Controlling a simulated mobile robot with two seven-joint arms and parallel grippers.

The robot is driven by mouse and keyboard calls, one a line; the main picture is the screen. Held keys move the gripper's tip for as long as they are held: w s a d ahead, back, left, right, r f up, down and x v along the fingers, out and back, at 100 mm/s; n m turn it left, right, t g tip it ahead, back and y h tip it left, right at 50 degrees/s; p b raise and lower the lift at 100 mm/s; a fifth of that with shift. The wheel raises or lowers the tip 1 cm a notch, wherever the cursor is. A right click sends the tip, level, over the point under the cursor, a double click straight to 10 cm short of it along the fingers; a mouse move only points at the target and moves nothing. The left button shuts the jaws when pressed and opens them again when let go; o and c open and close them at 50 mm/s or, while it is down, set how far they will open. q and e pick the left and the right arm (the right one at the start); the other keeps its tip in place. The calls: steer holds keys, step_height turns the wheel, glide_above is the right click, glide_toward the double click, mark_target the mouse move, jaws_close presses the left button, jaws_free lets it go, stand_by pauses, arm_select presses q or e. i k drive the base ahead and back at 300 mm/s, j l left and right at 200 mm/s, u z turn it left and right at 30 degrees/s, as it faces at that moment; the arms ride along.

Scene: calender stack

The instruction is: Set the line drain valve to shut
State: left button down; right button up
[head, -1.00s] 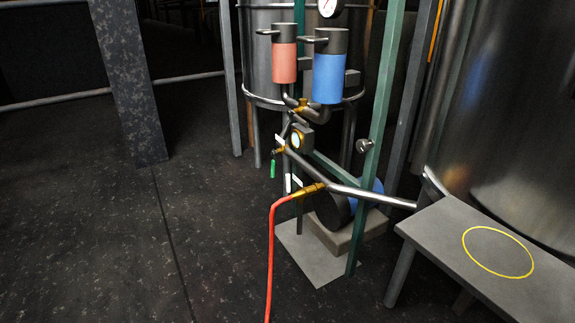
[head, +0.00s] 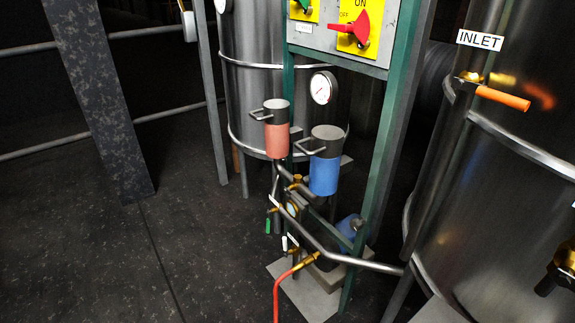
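A steel pipe (head: 340,258) runs low across the green frame. At its left end hang a small green lever (head: 267,226) and a small white lever (head: 284,243), both pointing roughly down. A brass fitting (head: 307,260) joins a red hose (head: 277,297) near the white lever. Small white tags sit by these valves, but their writing is too small to read, so I cannot tell which is the line drain valve or its setting. Neither of my grippers is in view.
Red (head: 276,140) and blue (head: 324,175) canisters stand above the pipework, by a dial gauge (head: 323,88). A panel (head: 340,40) holds a red switch (head: 355,28). An orange lever (head: 502,98) sits under an INLET label (head: 480,40). Open floor (head: 90,260) lies left.

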mark_target(285, 239)
steer(key=i+j+z, duration=0.1)
steer(key=i+j, duration=0.15)
steer(key=i+j+z, duration=0.1)
steer(key=j, duration=0.25)
steer(key=i+j+z, duration=0.1)
steer(key=i+j, duration=0.2)
steer(key=i+j+z, duration=0.1)
steer(key=j, duration=0.25)
steer(key=i+j+z, duration=0.1)
steer(key=i+j, duration=0.2)
steer(key=i+j+z, duration=0.1)
steer(key=j, duration=0.3)
steer(key=i+j+z, duration=0.1)
steer(key=i+j, duration=0.15)
steer(key=j, duration=0.15)
steer(key=i+j+z, duration=0.1)
steer(key=j, duration=0.3)
steer(key=i, duration=0.05)
